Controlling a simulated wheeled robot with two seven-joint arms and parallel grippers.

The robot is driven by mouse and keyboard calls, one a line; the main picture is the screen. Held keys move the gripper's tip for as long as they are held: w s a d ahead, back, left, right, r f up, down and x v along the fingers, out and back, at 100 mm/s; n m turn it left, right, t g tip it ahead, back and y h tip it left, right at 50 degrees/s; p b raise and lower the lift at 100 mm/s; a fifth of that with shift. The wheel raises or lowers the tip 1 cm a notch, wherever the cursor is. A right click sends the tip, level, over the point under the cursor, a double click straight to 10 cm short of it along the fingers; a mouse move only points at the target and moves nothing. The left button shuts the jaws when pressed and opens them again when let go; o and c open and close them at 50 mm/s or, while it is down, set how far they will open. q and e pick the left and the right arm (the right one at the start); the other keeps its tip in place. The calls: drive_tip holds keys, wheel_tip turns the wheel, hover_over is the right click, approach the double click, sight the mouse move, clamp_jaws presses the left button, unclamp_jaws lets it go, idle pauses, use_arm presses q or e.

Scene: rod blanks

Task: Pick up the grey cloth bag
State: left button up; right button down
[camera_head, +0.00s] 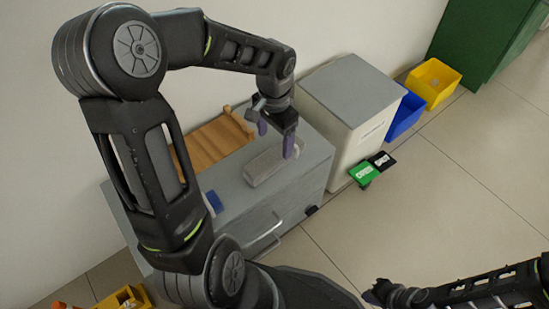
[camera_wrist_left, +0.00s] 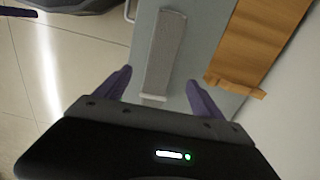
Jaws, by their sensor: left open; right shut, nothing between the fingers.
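The grey cloth bag (camera_head: 268,165) is a long, narrow grey piece lying on the grey top of a low cabinet (camera_head: 235,200). In the left wrist view the bag (camera_wrist_left: 165,50) runs away from my gripper, with a pale strip at its near end. My left gripper (camera_head: 277,140) is open, with purple fingers, just above the bag. In the wrist view the fingers (camera_wrist_left: 158,85) stand on either side of the bag's near end, with gaps visible. Contact cannot be told. My right gripper (camera_head: 376,292) is shut and empty, low over the floor.
A wooden rack (camera_head: 213,143) lies on the cabinet behind the bag, against the wall. A small blue item (camera_head: 214,201) is at the left. A taller white cabinet (camera_head: 352,100) stands to the right. Blue (camera_head: 405,115) and yellow (camera_head: 433,82) bins are beyond it.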

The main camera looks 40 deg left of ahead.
sight(275, 153)
use_arm(q)
drive_tip(key=shift+f+b, duration=0.4)
drive_tip(key=shift+f, duration=0.9)
drive_tip(key=shift+f, duration=0.1)
wheel_tip(275, 153, down, 5)
drive_tip(key=b, duration=0.2)
drive_tip(key=shift+b, duration=0.35)
drive_tip(key=shift+c, duration=0.2)
drive_tip(key=c, duration=1.5)
